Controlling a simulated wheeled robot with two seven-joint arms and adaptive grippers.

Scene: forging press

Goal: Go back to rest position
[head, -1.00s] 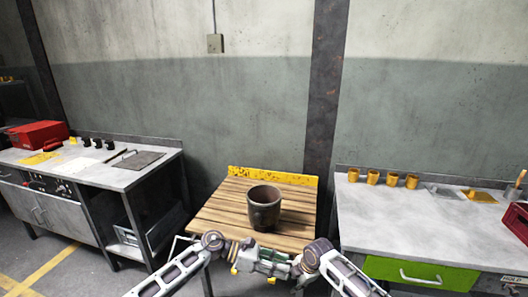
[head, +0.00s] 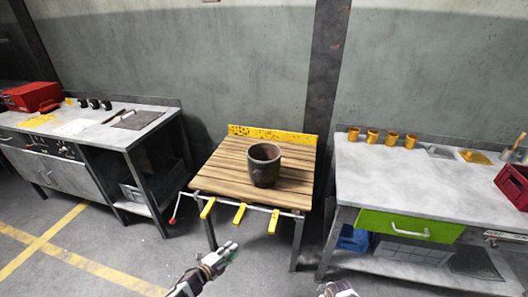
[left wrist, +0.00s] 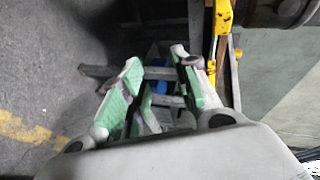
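My left gripper (head: 230,250) is low in front of the wooden table (head: 222,172), over the floor, apart from the table. In the left wrist view its two green-padded fingers (left wrist: 154,62) stand apart with nothing between them. A small part of my right arm (head: 338,288) shows at the bottom edge of the head view. Its fingers cannot be made out. A dark round pot (head: 264,168) stands upright on the wooden table, with no gripper touching it.
A grey bench (head: 140,138) with a red toolbox (head: 32,96) stands left. A grey bench (head: 400,177) with several yellow cups, a red crate (head: 515,184) and a green drawer (head: 408,225) stands right. Yellow clamp handles (head: 240,213) stick out from the table front. Floor before it is clear.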

